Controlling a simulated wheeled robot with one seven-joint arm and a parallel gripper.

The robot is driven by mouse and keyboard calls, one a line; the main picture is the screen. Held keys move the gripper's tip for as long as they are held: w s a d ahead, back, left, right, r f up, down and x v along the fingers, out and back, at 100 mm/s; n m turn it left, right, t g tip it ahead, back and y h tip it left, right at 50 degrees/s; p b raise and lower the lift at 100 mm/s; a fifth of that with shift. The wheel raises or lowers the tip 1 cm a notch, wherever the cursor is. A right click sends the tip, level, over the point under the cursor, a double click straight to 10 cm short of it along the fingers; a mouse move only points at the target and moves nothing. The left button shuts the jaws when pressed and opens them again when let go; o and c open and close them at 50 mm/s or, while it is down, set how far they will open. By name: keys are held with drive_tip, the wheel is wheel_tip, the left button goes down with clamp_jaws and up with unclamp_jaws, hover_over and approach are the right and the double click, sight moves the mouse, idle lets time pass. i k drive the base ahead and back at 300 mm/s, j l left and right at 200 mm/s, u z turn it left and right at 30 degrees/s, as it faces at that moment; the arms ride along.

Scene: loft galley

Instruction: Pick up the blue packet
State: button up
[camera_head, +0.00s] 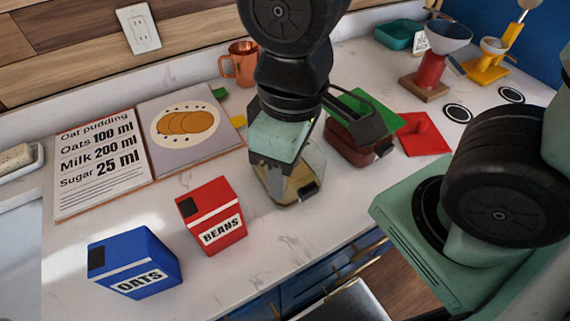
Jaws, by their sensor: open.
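The blue packet (135,262), labelled OATS, stands on the white counter at the lower left, close to the front edge. Its front, top and one side show. My gripper (318,150) is open over the middle of the counter, well to the right of the packet and further back. It is apart from the packet, and nothing shows held in it. My arm comes down from the top of the picture. The fingertips partly overlap a clear container behind or below them, so their exact spacing is hard to see.
A red BEANS packet (212,216) stands between the blue packet and a clear container (297,190). Behind are a recipe board (101,165), a picture board (190,130) and a copper mug (240,64). A dark red box (352,150) stands right.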

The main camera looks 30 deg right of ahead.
sight(134, 264)
drive_tip(key=k+j+z, duration=0.25)
drive_tip(key=k+j, duration=0.2)
drive_tip(key=j, duration=0.25)
drive_tip(key=k+j+z, duration=0.3)
drive_tip(key=k+j, duration=0.2)
drive_tip(key=j, duration=0.15)
